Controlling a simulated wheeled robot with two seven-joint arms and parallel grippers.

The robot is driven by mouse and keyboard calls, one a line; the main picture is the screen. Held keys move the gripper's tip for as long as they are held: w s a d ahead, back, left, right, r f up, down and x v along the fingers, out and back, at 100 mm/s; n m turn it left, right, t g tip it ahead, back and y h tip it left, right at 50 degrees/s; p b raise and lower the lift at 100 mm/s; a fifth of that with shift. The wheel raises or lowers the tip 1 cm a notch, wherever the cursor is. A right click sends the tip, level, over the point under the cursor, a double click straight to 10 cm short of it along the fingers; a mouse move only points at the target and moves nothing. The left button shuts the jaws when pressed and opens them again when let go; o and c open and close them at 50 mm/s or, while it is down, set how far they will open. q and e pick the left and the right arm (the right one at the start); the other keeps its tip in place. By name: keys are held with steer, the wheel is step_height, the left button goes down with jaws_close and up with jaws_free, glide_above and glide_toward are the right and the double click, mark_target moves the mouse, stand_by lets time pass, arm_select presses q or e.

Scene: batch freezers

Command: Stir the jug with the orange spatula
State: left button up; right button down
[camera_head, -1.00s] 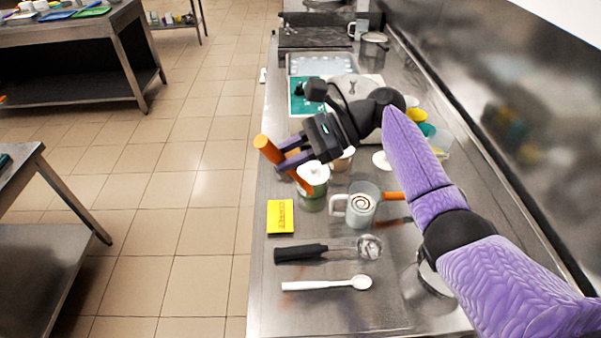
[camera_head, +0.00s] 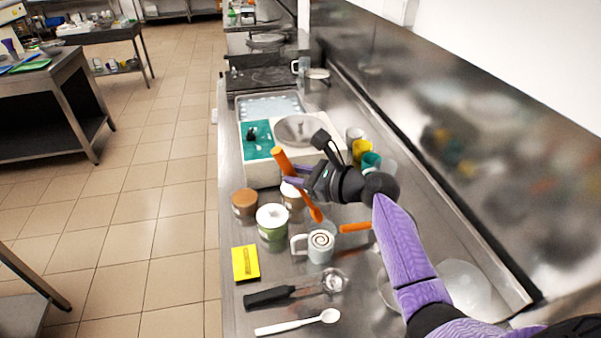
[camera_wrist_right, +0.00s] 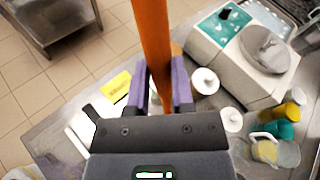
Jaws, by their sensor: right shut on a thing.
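My right gripper (camera_head: 292,182) is shut on the orange spatula (camera_head: 305,198), gripping its upper part. The spatula slants, its top end up to the left and its wider lower end down to the right. In the right wrist view, the spatula (camera_wrist_right: 152,40) stands between the purple fingers (camera_wrist_right: 160,95). A white jug (camera_head: 319,252) with a brown swirl on its contents stands upright on the steel counter, its handle to the left. The spatula's lower end appears just above and behind the jug, outside its opening. My left gripper is out of view.
A green tub (camera_head: 272,232) with a white lid and a brown tub (camera_head: 244,208) stand left of the jug.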

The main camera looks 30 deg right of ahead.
step_height(320, 180, down, 10)
steer(key=d+b, duration=0.1)
steer(key=b, duration=0.6)
steer(key=shift+r, duration=0.25)
steer(key=shift+s+d, duration=0.1)
steer(key=shift+s, duration=0.05)
